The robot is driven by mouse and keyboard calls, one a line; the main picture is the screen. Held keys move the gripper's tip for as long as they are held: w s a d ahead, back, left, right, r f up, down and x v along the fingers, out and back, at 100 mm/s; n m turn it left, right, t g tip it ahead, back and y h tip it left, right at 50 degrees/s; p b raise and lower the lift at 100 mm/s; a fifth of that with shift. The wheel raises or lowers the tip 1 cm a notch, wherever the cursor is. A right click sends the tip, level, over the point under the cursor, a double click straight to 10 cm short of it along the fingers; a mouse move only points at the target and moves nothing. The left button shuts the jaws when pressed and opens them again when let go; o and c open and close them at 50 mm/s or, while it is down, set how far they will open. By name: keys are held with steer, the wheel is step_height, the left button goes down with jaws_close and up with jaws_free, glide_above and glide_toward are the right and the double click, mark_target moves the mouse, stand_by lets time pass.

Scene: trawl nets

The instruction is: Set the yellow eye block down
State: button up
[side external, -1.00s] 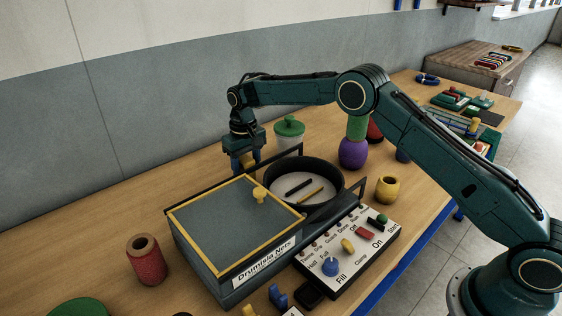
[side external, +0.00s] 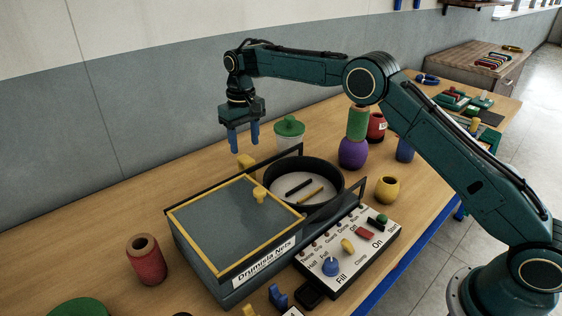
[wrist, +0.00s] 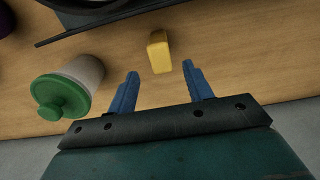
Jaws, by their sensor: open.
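The yellow eye block (side external: 246,160) rests on the wooden table behind the grey box, partly hidden by the box's back edge in the side view. In the wrist view the block (wrist: 159,51) lies on bare wood, just beyond the fingertips and between their lines. My gripper (side external: 244,146) is open and empty, with blue fingers pointing down above the block and apart from it. In the wrist view my gripper (wrist: 161,72) shows its two fingers spread.
A white jar with a green lid (side external: 289,130) stands right of the block. A grey box with a yellow-edged lid (side external: 232,220) and a round black pan (side external: 318,201) stand in front. A red spool (side external: 147,262) is at left. The table's back left is clear.

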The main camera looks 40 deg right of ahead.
steer(key=shift+r, duration=2)
steer(key=shift+r, duration=0.1)
steer(key=s+d+r+t, duration=0.1)
steer(key=s+d+r, duration=0.2)
steer(key=s+r, duration=0.6)
steer(key=s+d+r+t, duration=0.2)
steer(key=s+r, duration=0.6)
steer(key=s, duration=0.3)
steer(key=s+d+f+t, duration=0.1)
steer(key=s+f, duration=0.3)
steer(key=s, duration=0.8)
steer(key=s+d+f+t, duration=0.1)
steer(key=s+f, duration=0.3)
steer(key=s, duration=0.9)
steer(key=shift+d+t, duration=0.3)
steer(key=shift+d, duration=0.2)
